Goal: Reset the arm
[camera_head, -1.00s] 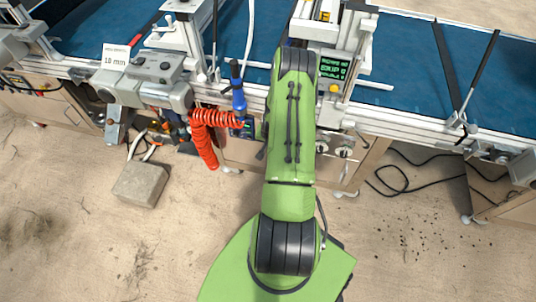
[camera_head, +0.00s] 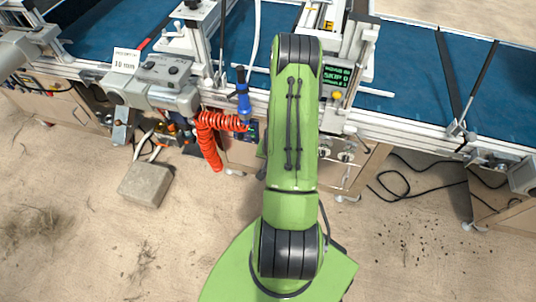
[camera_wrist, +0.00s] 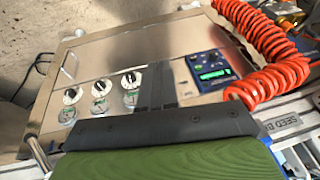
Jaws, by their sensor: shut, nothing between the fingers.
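My gripper (camera_wrist: 157,88) shows in the wrist view with its two dark fingers together and nothing between them. It points over the metal cabinet panel (camera_wrist: 105,55), which has several round dials and gauges (camera_wrist: 131,80) and a blue control box (camera_wrist: 212,70) with a green display. I cannot tell whether the fingertips touch the panel. In the head view my green arm reaches up toward the machine, and the arm hides the gripper.
The seeder line with its blue belt (camera_head: 425,55) runs across the back. A coiled red hose (camera_head: 212,140) hangs left of my arm; it is close to my gripper in the wrist view (camera_wrist: 275,80). A grey block (camera_head: 146,184) and black cables (camera_head: 400,185) lie on the floor.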

